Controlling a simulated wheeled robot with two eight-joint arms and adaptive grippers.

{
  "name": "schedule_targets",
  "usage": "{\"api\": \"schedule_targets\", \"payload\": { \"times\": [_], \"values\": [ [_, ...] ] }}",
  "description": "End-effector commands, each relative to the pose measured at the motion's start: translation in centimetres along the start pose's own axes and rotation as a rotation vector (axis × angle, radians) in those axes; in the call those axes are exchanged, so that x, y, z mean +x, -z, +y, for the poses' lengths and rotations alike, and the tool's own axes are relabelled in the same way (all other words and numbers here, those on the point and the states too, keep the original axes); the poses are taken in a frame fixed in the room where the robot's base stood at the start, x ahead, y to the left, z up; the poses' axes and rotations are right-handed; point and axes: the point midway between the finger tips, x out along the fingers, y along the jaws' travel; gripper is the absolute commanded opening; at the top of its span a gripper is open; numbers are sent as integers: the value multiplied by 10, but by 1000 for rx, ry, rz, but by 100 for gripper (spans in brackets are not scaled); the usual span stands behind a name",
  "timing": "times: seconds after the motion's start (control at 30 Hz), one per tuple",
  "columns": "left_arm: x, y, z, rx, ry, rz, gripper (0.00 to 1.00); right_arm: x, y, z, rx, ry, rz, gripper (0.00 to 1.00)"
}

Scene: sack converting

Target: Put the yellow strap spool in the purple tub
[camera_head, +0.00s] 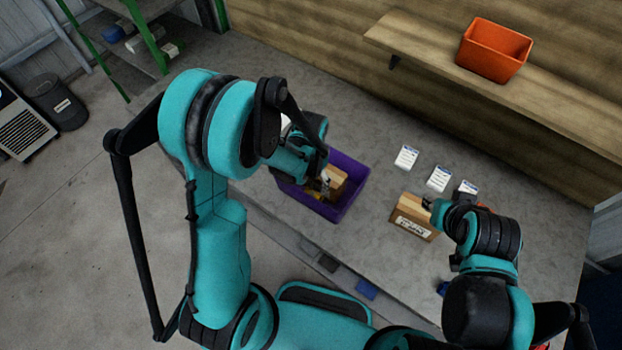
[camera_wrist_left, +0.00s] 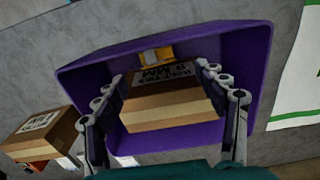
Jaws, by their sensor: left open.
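The purple tub (camera_head: 349,196) stands on the grey bench, and it fills much of the left wrist view (camera_wrist_left: 262,60). A yellow item (camera_wrist_left: 155,55), which looks like the strap spool, lies inside it against one wall, partly hidden by a cardboard box (camera_wrist_left: 160,116). A bit of yellow also shows in the tub in the head view (camera_head: 317,194). My left gripper (camera_head: 322,184) is open over the tub, its fingers (camera_wrist_left: 165,115) spread on either side of the box. My right gripper (camera_head: 429,203) is at another cardboard box; its jaws are too small to read.
The other printed cardboard box (camera_head: 410,216) stands on the bench right of the tub. White labelled cards (camera_head: 406,156) lie behind it. An orange bin (camera_head: 492,52) sits on the wooden shelf above. Bench around the tub's right side is clear.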

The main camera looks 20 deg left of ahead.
Motion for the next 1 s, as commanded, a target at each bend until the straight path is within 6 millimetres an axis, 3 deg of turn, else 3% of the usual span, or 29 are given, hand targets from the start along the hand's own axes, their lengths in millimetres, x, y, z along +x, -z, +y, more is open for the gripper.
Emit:
{"api": "schedule_targets", "payload": {
  "times": [0.27, 0.7, 1.0],
  "values": [
    [-14, 0, 0, 0, 0, 0, 72, -12, 9, 0, 0, 0, 0, 29],
    [-108, 0, 0, 0, 0, 0, 72, -30, 22, 0, 0, 0, 0, 29],
    [-139, -4, -1, -10, 4, 17, 72, -33, 24, 0, 0, 0, 0, 29]
  ]
}}
